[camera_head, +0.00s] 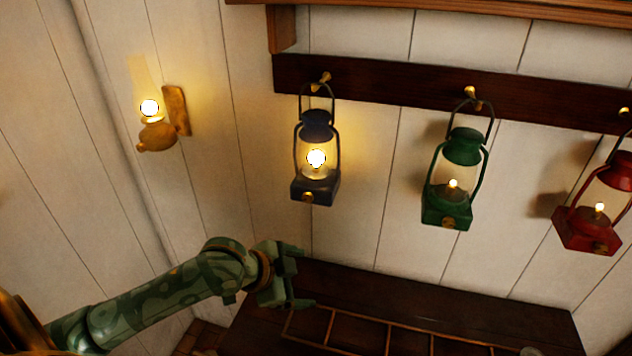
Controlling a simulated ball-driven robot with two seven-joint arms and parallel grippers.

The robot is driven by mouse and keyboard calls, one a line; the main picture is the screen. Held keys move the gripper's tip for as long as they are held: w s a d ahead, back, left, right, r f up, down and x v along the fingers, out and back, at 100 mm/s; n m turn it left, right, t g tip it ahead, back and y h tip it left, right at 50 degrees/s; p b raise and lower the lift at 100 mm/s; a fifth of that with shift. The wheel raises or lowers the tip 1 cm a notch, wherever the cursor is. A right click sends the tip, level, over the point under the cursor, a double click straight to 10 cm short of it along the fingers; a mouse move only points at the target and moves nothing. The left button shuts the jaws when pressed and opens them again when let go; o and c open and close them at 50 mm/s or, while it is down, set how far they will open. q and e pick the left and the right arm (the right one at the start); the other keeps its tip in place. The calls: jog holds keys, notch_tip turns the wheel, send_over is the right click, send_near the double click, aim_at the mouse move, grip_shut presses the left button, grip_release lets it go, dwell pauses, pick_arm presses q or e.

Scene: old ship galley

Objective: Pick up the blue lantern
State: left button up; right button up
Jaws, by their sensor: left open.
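The blue lantern (316,188) hangs by its wire handle from a brass hook on the dark wall rail, left of the other lanterns. It is dark blue, with a bright glowing light behind its glass. My left gripper (300,278) is open and empty, below and slightly left of the blue lantern and apart from it. My left arm reaches in from the lower left. My right gripper is not in view.
A green lantern (447,212) and a red lantern (588,232) hang on the same rail (400,87) to the right. A lit brass wall lamp (157,135) is at the left. A dark wooden cabinet top (450,300) lies below. A shelf (450,8) runs above.

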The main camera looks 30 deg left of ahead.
pick_arm(q)
jog(key=w+a+r+n+t+h, duration=0.1)
jog(key=w+a+r+n, duration=0.1)
jog(key=w+a+r, duration=0.45)
jog(key=w+a+r+n+h, duration=0.15)
jog(key=a+r, duration=0.25)
jog(key=r, duration=0.5)
jog(key=n+t, duration=0.3)
send_near(304, 120)
jog(key=shift+m+y, duration=0.25)
jog(key=p+x, duration=0.4)
jog(key=x, duration=0.3)
jog(key=shift+w+d, duration=0.1)
jog(key=shift+w, duration=0.05)
jog(key=shift+w+d+f, duration=0.15)
jog(key=shift+w+d, duration=0.05)
jog(key=shift+w, duration=0.1)
jog(key=p+x, duration=0.2)
jog(key=x, duration=0.3)
jog(key=shift+w, duration=0.1)
jog(key=shift+w+d+f, duration=0.1)
jog(key=shift+w+d, duration=0.05)
jog(key=shift+w, duration=0.05)
jog(key=shift+s, duration=0.2)
jog(key=c, duration=1)
grip_shut()
jog(key=shift+w, duration=0.15)
